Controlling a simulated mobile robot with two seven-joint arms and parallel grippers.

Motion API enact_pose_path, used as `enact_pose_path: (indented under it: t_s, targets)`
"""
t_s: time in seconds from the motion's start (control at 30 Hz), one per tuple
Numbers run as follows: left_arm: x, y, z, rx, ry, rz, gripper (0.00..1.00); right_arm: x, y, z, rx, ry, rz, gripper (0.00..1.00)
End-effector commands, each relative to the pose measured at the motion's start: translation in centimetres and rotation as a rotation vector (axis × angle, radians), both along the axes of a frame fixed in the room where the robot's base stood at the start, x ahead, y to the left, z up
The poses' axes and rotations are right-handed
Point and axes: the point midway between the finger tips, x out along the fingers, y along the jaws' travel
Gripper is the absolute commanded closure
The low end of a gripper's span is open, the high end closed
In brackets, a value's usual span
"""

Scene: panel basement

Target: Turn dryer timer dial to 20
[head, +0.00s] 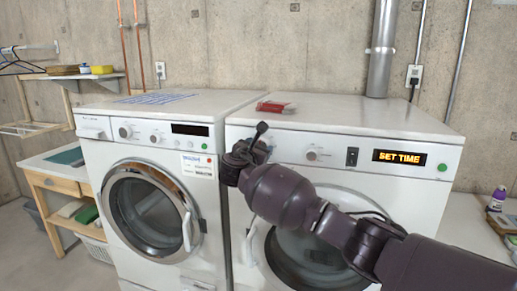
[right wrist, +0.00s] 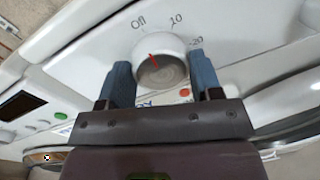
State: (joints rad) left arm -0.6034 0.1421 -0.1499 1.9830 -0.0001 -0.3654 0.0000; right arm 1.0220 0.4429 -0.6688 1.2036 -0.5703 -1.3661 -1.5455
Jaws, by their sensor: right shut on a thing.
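The timer dial (right wrist: 165,72) is a round white knob on the dryer's (head: 350,112) white front panel. Its red pointer leans up and left, toward the printed "Off"; "10" and "20" follow clockwise to the right. My right gripper (right wrist: 162,72) has one blue-grey finger on each side of the dial and is shut on it. In the head view my right gripper (head: 250,148) is at the left end of the dryer panel and hides this dial. The dryer display (head: 399,157) reads "SET TIME". My left gripper is out of view.
Another knob (head: 312,154) and a dark switch (head: 352,156) are to the right on the same panel. A washer (head: 152,133) stands close on the left. A red item (head: 275,107) lies on the dryer top. My right arm crosses before the dryer door.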

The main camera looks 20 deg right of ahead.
Motion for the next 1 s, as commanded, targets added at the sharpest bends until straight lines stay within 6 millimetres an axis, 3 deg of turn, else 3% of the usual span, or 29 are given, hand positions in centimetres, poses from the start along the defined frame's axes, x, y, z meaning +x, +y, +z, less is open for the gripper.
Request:
enact_pose_path:
  t_s: [0.27, 1.0]
  targets:
    - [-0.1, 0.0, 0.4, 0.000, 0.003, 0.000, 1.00, 0.0, 0.0, -0.1, 0.166, -0.108, -0.001, 0.65]
    - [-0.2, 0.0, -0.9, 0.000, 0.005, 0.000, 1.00, -0.1, -0.1, -0.2, 0.750, -0.502, -0.002, 0.65]
